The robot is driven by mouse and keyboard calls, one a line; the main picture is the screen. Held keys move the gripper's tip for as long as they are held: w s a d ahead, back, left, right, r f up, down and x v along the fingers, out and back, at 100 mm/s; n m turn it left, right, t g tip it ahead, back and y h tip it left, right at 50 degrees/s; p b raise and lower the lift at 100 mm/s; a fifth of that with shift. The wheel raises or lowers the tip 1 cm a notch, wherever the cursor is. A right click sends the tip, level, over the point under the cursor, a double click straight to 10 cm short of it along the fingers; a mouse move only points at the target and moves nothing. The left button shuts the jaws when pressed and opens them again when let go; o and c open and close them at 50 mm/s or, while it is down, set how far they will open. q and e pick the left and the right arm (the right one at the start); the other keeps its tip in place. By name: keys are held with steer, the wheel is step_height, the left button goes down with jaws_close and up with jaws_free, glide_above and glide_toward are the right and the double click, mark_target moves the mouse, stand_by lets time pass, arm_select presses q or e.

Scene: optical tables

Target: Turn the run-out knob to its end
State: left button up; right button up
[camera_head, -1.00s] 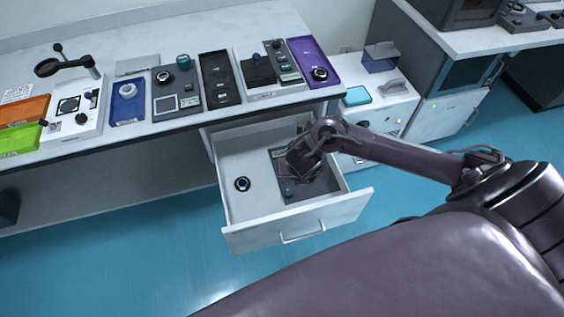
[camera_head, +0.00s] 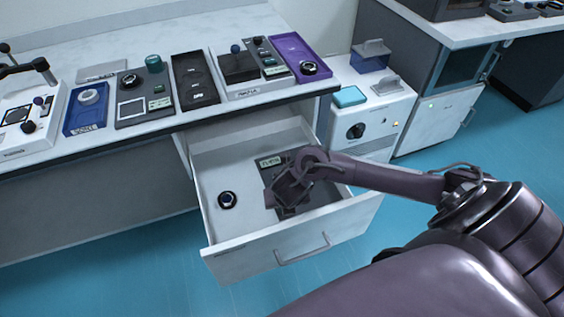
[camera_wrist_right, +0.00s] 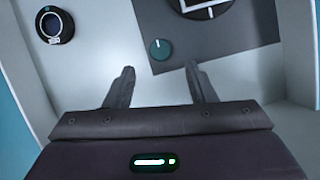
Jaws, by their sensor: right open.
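The open drawer (camera_head: 235,238) holds a dark grey panel (camera_head: 270,162) with a small label that I cannot read clearly. In the right wrist view, a round teal knob (camera_wrist_right: 159,49) with a white pointer line sits on this panel (camera_wrist_right: 235,35), beside a white-framed square. I cannot tell from any lettering that it is the run-out knob. My right gripper (camera_wrist_right: 158,82) is open and empty, its fingers apart, with the knob just ahead of the gap. In the head view my right gripper (camera_head: 284,192) is over the panel and hides the knob. My left gripper is not in view.
A dark round piece (camera_head: 227,200) lies in the drawer's left part; the floor around it is bare. The drawer's walls stand close around my right gripper. Above is a bench (camera_head: 130,143) with several devices and trays. A white cabinet (camera_head: 376,106) with a black knob stands right.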

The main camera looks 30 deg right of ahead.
steer(key=b+x, duration=0.2)
steer(key=x, duration=0.4)
steer(key=shift+w+f, duration=0.1)
steer(key=shift+f, duration=0.05)
steer(key=shift+w+d+f, duration=0.1)
steer(key=shift+w+f, duration=0.05)
steer(key=shift+f, duration=0.2)
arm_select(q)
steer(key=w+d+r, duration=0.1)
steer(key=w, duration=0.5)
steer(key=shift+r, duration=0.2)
arm_select(e)
steer(key=shift+c, duration=0.2)
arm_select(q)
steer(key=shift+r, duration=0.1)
arm_select(e)
steer(key=c, duration=0.9)
